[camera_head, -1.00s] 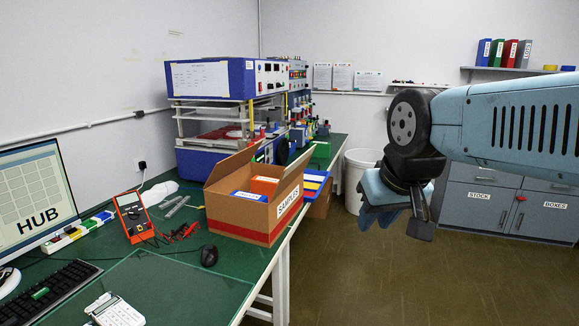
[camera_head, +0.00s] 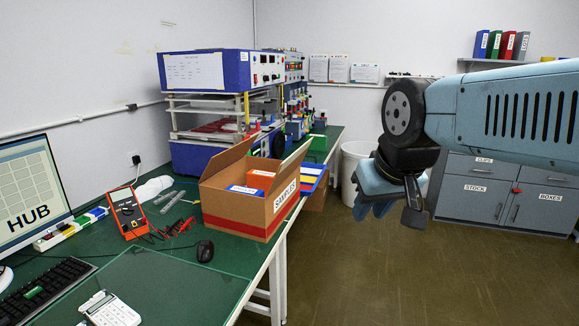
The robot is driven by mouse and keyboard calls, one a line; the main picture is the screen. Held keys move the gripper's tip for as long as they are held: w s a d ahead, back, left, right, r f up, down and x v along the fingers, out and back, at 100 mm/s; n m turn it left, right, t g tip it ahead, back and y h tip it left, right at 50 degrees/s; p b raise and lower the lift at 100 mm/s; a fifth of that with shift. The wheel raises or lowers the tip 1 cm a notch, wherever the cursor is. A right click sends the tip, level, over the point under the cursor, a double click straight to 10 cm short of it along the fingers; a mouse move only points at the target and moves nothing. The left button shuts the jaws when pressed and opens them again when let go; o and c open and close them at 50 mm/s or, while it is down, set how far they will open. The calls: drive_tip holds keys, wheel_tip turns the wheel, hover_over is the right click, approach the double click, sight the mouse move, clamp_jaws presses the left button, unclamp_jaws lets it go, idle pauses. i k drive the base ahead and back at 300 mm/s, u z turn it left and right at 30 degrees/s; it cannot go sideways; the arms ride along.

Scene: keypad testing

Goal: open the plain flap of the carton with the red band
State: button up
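The cardboard carton (camera_head: 228,208) with the red band (camera_head: 234,228) stands on the green bench near its right edge. Its top is open, and an orange box and a blue-and-white item show inside. One plain flap (camera_head: 229,160) stands up and slants outward at the back left. Another raised panel (camera_head: 291,169) stands at the right, above the SAMPLES label (camera_head: 286,193). I cannot tell how every flap is folded. My gripper (camera_head: 394,212) hangs in the air right of the carton, well apart from it. Its finger ends look spread, with nothing between them.
A white bin (camera_head: 354,165) stands behind my gripper. Floor (camera_head: 370,275) right of the bench is clear.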

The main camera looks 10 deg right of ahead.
sight(220, 161)
drive_tip(key=z, duration=0.05)
drive_tip(key=k, duration=0.55)
drive_tip(key=u, duration=0.7)
drive_tip(key=i, duration=1.55)
drive_tip(key=z, duration=0.45)
